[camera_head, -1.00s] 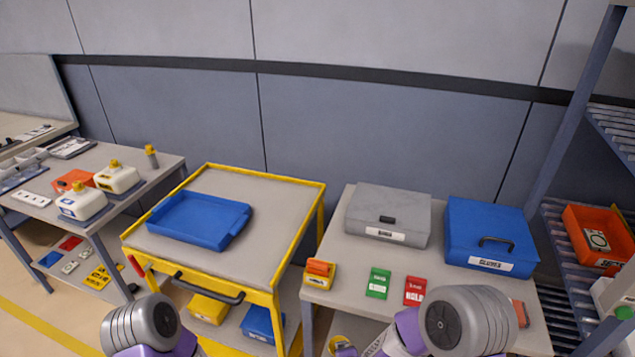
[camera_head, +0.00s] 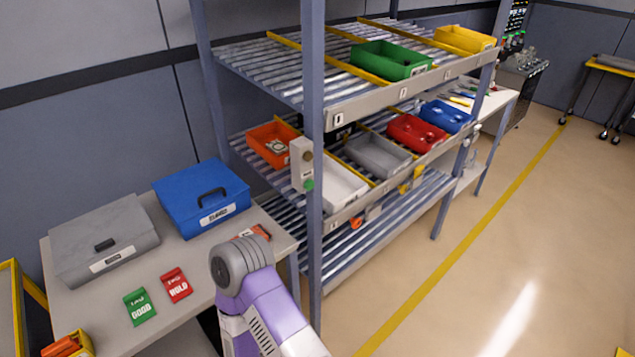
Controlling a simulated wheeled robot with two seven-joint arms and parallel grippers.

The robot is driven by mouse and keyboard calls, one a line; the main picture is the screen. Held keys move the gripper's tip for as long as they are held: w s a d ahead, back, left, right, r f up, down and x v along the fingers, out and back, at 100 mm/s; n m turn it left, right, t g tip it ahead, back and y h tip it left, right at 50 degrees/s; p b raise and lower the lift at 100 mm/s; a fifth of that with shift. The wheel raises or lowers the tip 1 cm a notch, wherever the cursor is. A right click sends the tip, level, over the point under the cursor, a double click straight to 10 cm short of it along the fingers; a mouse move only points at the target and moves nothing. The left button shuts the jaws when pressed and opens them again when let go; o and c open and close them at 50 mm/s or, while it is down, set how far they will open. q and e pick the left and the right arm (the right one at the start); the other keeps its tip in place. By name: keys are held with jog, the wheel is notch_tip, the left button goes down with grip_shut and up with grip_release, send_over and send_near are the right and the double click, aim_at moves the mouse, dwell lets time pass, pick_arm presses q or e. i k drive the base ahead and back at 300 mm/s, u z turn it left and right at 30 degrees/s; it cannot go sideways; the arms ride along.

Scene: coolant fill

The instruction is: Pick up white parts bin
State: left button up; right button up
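The white parts bin (camera_head: 342,187) sits on the middle level of the flow rack, just right of the near upright post. The post and a small grey box with a green button hide part of its left side. It looks empty as far as I can see. My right arm comes up from the bottom of the view, left of the rack post and well short of the bin. Neither of my grippers shows in this view.
On the same rack level are an orange bin (camera_head: 272,146), a grey bin (camera_head: 378,156), a red bin (camera_head: 416,133) and a blue bin (camera_head: 446,116). The rack post (camera_head: 314,120) stands close by. A table (camera_head: 75,312) holds grey and blue cases. Open floor (camera_head: 480,270) lies right.

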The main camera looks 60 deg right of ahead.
aim_at(340, 188)
jog(key=z, duration=2.25)
jog(key=k, duration=0.25)
jog(key=z, duration=1.05)
jog(key=k, duration=1.1)
jog(key=z, duration=0.65)
jog(key=i, duration=1.55)
jog(key=u, duration=1.4)
jog(key=i, duration=0.95)
jog(key=u, duration=1.15)
